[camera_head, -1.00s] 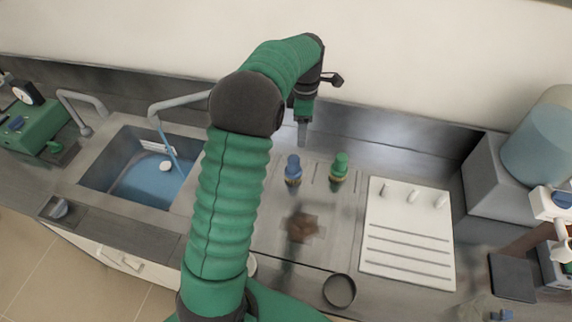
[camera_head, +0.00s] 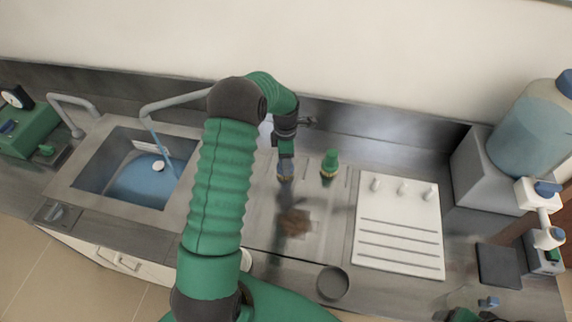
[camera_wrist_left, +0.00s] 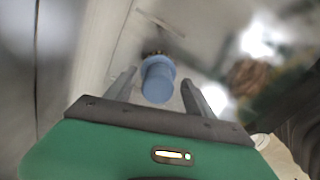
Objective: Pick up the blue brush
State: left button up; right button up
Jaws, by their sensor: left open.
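The blue brush (camera_head: 284,177) stands upright, bristles down, on the steel counter right of the sink. In the head view my left gripper covers its upper part. In the left wrist view, the blue handle (camera_wrist_left: 158,82) sits between the two spread fingers of my left gripper (camera_wrist_left: 159,77), with a gap on both sides. The same gripper (camera_head: 286,158) comes down over the brush from above in the head view. It is open and holds nothing.
A green brush (camera_head: 330,163) stands close by on the right. A brown patch (camera_head: 294,222) lies in front of the brushes. A white rack board (camera_head: 398,263) with pegs is to the right, a round dark dish (camera_head: 333,282) near the front edge, and the sink (camera_head: 137,182) to the left.

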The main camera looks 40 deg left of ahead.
pick_arm(q)
jog(key=shift+f, duration=0.3)
jog(key=shift+w+a+f, duration=0.15)
jog(key=shift+a, duration=0.1)
jog(key=shift+c, duration=1.2)
jog(key=shift+d, duration=0.15)
grip_shut()
jog(key=shift+a+r, duration=0.2)
jog(key=shift+r, duration=0.3)
notch_tip(320, 180, up, 2)
jog(key=shift+r+b, duration=0.15)
jog(key=shift+b, duration=0.45)
jog(key=s+d+r+b, duration=0.1)
jog(key=s+d, duration=0.1)
jog(key=s, duration=0.5)
jog(key=s+d+r+b, duration=0.1)
jog(key=s+d, duration=0.1)
jog(key=s, duration=0.6)
jog(key=shift+s+d+b, duration=0.25)
jog(key=shift+s+b, duration=0.05)
jog(key=shift+b, duration=0.1)
